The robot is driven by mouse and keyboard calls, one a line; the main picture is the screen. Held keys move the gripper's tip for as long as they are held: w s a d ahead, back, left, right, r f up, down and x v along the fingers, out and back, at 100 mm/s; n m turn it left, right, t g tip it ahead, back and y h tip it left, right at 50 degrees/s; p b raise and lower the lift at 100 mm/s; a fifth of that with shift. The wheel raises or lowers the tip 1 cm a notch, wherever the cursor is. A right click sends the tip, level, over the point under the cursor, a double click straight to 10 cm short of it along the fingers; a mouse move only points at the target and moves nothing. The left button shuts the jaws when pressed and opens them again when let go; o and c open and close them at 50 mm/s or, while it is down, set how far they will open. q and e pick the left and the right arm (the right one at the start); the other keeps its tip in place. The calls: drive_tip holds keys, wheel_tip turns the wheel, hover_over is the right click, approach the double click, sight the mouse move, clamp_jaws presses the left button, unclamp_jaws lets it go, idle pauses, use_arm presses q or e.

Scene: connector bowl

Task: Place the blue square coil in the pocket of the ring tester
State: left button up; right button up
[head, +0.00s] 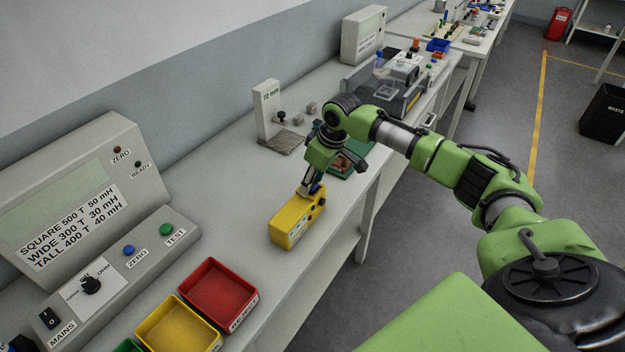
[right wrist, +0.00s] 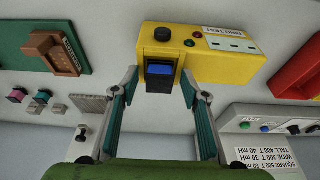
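The yellow ring tester (head: 285,229) stands on the bench; it also shows in the right wrist view (right wrist: 222,69), with its label and a black knob. The blue square coil (right wrist: 160,70) shows at the tester's dark square pocket, between my fingertips. I cannot tell how deep it sits. A bit of its blue shows in the head view (head: 315,188), mostly hidden by the gripper. My right gripper (right wrist: 160,78) is open around the coil, with a narrow gap on each side; it also shows in the head view (head: 309,188). My left gripper is out of view.
A red bin (head: 217,290) and a yellow bin (head: 178,327) stand in front of the tester. A grey meter console (head: 85,195) is at the left. A green board (head: 352,163) and a white gauge block (head: 266,110) are behind. The bench edge is close on the right.

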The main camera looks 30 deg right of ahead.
drive_tip(key=shift+r, duration=0.1)
drive_tip(key=b+v, duration=0.2)
drive_tip(key=v, duration=1)
drive_tip(key=shift+d, duration=0.1)
